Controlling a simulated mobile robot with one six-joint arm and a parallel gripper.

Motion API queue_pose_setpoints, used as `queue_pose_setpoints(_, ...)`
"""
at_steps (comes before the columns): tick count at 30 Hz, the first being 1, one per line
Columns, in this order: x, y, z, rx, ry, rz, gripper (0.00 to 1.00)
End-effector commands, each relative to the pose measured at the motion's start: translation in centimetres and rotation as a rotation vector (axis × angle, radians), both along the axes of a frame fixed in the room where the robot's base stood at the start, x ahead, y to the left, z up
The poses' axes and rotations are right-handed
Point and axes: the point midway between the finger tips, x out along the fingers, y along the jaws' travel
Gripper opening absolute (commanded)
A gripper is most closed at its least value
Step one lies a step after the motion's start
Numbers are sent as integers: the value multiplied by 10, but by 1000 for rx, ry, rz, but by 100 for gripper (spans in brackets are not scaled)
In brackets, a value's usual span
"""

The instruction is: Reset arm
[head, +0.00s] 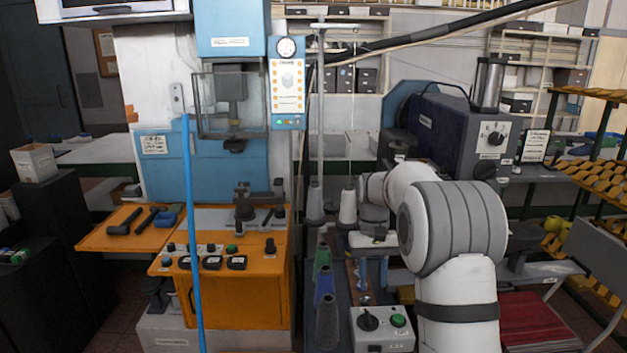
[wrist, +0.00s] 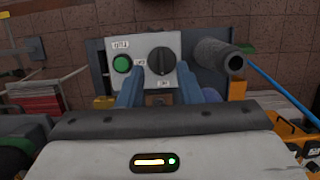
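My gripper (wrist: 160,84) shows in the wrist view as two blue fingers standing apart with nothing between them. In the head view my white and grey arm (head: 455,225) rises at the right of centre and bends over to the left, with the gripper (head: 373,280) hanging down from its end. Beyond the fingers in the wrist view is a grey control box (wrist: 147,50) with a green button and a black knob. The same box (head: 383,328) stands in front of the gripper in the head view. I cannot tell the exact height above the bench.
Dark, blue and green cones (head: 324,285) stand in a row left of the gripper. A white cone (head: 348,207) stands behind. An orange bench (head: 240,295) with a blue press is at the left. A dark blue machine (head: 440,130) stands behind my arm.

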Motion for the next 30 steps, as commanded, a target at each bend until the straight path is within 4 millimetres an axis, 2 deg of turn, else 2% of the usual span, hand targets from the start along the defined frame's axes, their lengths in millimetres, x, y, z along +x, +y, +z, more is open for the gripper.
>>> queue_pose_setpoints(1, -16, 0, 16, 0, -35, -1, 32)
queue_pose_setpoints(6, -67, 1, 46, 1, -139, -4, 32)
queue_pose_setpoints(13, -142, 2, 68, 0, -281, -7, 32)
queue_pose_setpoints(17, -186, 2, 70, 1, -360, -10, 32)
queue_pose_setpoints(21, -231, 3, 63, 2, -443, -12, 32)
queue_pose_setpoints(24, -257, 3, 55, 2, -492, -13, 32)
queue_pose_setpoints(30, -284, 3, 42, 3, -546, -16, 32)
